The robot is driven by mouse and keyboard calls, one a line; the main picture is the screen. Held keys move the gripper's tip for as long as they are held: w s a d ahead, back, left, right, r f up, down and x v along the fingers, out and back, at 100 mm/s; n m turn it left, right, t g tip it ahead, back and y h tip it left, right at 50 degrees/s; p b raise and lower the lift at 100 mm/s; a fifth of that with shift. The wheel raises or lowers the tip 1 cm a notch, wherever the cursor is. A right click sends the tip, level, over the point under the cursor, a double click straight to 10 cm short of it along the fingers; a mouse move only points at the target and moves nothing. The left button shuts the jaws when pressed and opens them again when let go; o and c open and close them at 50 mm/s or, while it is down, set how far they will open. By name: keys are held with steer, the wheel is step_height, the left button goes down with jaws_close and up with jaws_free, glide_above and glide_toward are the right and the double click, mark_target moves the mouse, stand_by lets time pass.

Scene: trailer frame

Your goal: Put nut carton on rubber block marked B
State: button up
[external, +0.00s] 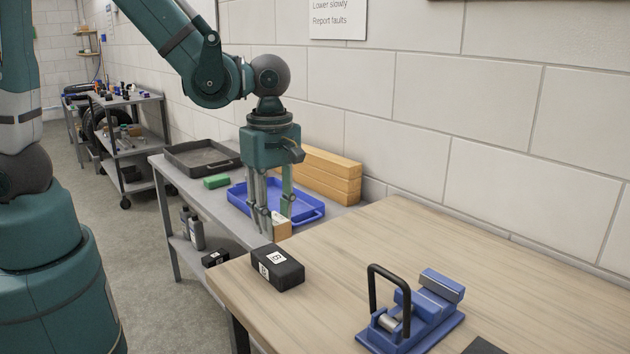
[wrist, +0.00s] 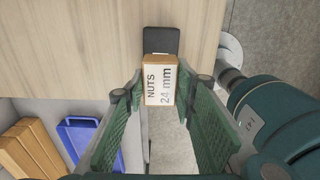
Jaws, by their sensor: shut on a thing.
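The nut carton (wrist: 160,84), a small tan box with a white label reading "NUTS 24 mm", is between the fingertips of my gripper (wrist: 161,92) in the wrist view. In the external view my gripper (external: 270,221) points down, shut on the carton (external: 283,229), whose lower part shows at the fingertips. The black rubber block marked B (external: 288,276) lies on the near left corner of the wooden table, with white labels. The carton appears above and behind it, apart from it. In the wrist view the block (wrist: 160,40) shows just beyond the carton, partly hidden by it.
A blue clamp with a black handle (external: 425,312) stands on the wooden table (external: 450,240). Behind is a grey bench with a blue tray (external: 308,210), a dark tray (external: 200,158), a green block (external: 216,181) and stacked timber (external: 325,175). The table's middle is clear.

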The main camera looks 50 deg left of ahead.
mark_target(276, 258)
steer(key=shift+f, duration=0.85)
steer(key=shift+f, duration=2.05)
steer(key=shift+f+b, duration=0.15)
steer(key=shift+b, duration=0.25)
steer(key=o, duration=1)
steer(key=shift+r, duration=0.25)
steer(key=shift+r+p, duration=0.7)
steer(key=shift+r, duration=5.2)
